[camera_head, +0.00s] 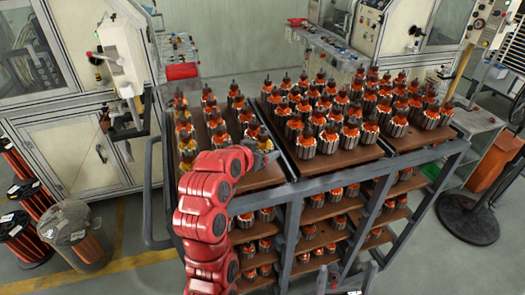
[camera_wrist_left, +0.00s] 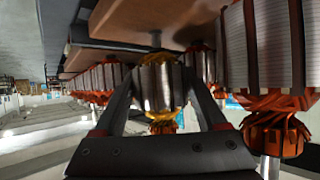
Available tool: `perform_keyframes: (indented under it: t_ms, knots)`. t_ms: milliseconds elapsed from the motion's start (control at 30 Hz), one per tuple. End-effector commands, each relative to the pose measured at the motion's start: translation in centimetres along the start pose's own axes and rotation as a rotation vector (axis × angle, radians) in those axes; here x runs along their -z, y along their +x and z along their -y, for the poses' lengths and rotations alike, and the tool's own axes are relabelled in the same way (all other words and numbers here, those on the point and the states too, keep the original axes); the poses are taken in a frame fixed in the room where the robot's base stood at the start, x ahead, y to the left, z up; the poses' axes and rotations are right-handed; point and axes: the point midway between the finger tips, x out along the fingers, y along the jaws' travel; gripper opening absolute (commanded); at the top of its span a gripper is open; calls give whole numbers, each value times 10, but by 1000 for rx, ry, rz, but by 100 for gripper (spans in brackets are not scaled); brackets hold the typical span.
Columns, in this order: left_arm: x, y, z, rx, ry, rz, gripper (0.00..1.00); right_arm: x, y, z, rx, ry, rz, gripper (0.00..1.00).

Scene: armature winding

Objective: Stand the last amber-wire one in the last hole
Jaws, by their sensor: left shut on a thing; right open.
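My left gripper (camera_head: 266,154) is shut on an amber-wire armature (camera_head: 264,140) at the front right of the left board (camera_head: 262,179). In the left wrist view, the two fingers flank this armature (camera_wrist_left: 157,88), which has a grey laminated core and yellow-amber windings. That view is turned over, with the board (camera_wrist_left: 150,18) at the top. The armature's shaft points towards the board, and I cannot tell whether it is in a hole. More amber-wire armatures (camera_head: 186,145) stand along the left board's left side.
Orange-wire armatures (camera_head: 325,140) fill the boards to the right, and some stand close beside the held one. The boards lie on a grey rack (camera_head: 345,178) with loaded lower shelves. Wire drums (camera_head: 75,235) stand on the floor at left. Machines line the back.

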Motion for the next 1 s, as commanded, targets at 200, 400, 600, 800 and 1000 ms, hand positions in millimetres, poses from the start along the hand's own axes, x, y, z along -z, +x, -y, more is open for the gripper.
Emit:
perform_keyframes:
  t_ms: [200,400,600,800,1000]
  knots:
    - [-3,2,0,0,0,-4,0,-1,-4,0,0,0,0,100]
    - [-6,4,0,0,1,-3,0,-1,-7,0,0,0,0,100]
    - [-10,6,0,0,0,-3,0,-2,-10,0,0,0,0,100]
    - [-13,7,0,0,0,-3,0,-2,-13,1,0,0,0,100]
    - [-15,8,0,1,0,-1,90,-2,-13,1,0,0,0,100]
